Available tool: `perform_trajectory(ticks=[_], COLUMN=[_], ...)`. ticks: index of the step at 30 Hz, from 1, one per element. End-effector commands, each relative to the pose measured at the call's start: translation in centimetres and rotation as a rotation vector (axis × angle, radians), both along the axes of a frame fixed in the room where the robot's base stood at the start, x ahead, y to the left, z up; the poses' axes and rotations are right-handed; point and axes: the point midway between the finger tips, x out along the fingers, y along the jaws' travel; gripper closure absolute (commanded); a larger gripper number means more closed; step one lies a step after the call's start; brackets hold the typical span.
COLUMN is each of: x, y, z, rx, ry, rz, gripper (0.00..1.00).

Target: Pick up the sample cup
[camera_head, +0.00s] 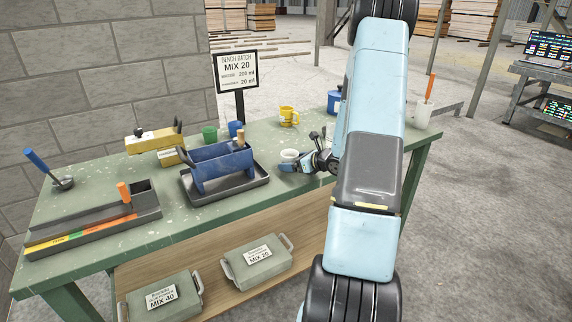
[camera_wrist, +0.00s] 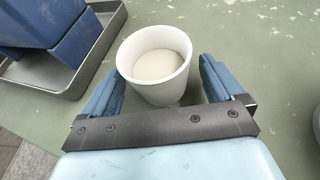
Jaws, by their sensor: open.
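The sample cup (camera_wrist: 152,82) is white, round and upright on the green bench, with pale off-white contents in it. In the head view the cup (camera_head: 289,155) stands right of the blue holder's tray, partly hidden by my gripper. My gripper (camera_head: 302,166) is low over the bench at the cup. In the wrist view my gripper (camera_wrist: 160,88) is open, with one blue finger at each side of the cup. A gap shows between the cup and the right finger; the left finger is nearer to the cup, and I cannot tell whether it touches.
A blue holder (camera_head: 215,165) stands in a dark metal tray (camera_head: 255,184) left of the cup. A yellow mug (camera_head: 288,117), a green cup (camera_head: 209,134) and a blue cup (camera_head: 235,129) stand behind. A white container (camera_head: 422,114) is at the right end.

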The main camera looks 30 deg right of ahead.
Motion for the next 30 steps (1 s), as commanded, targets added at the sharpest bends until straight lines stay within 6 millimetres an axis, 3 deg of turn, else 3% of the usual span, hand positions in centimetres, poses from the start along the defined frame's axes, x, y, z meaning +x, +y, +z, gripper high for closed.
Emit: perform_trajectory(ticks=[4,11,30], x=[1.42,1.62,1.61], y=[0.66,0.72,0.76], z=[-0.66,-0.72,-0.70], rx=[0.001,0.000,0.001], ry=[0.000,0.000,0.000], rz=[0.002,0.001,0.002], gripper=[0.06,0.06,0.66])
